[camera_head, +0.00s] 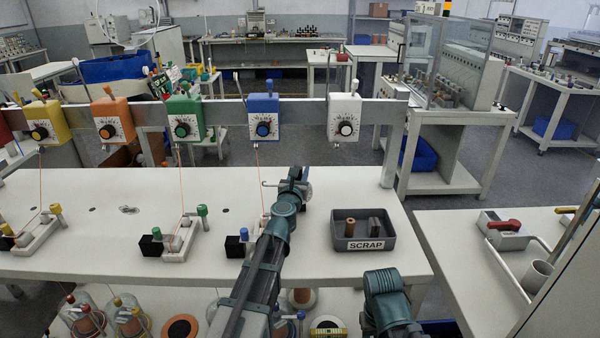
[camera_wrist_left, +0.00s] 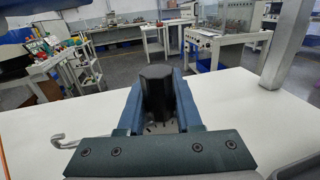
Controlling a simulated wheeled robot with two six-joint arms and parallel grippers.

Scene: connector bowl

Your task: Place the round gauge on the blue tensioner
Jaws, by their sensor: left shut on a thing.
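The blue tensioner (camera_head: 263,118) hangs on the grey rail behind the table, a dial on its front and an orange thread running down from it. My left gripper (camera_head: 297,176) is over the table, below and to the right of it. It is shut on the round gauge (camera_head: 306,190), which is mostly hidden by the fingers in the head view. In the left wrist view the gauge (camera_wrist_left: 157,95) is a dark body between the fingers (camera_wrist_left: 158,100), with a metal hook (camera_wrist_left: 75,141) sticking out left. The gauge is apart from the tensioner.
Yellow (camera_head: 48,122), orange (camera_head: 112,118), green (camera_head: 186,118) and white (camera_head: 344,117) tensioners share the rail (camera_head: 301,109). A grey scrap tray (camera_head: 363,244) stands right of my left arm. A white fixture with a black block (camera_head: 237,245) sits left of it.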

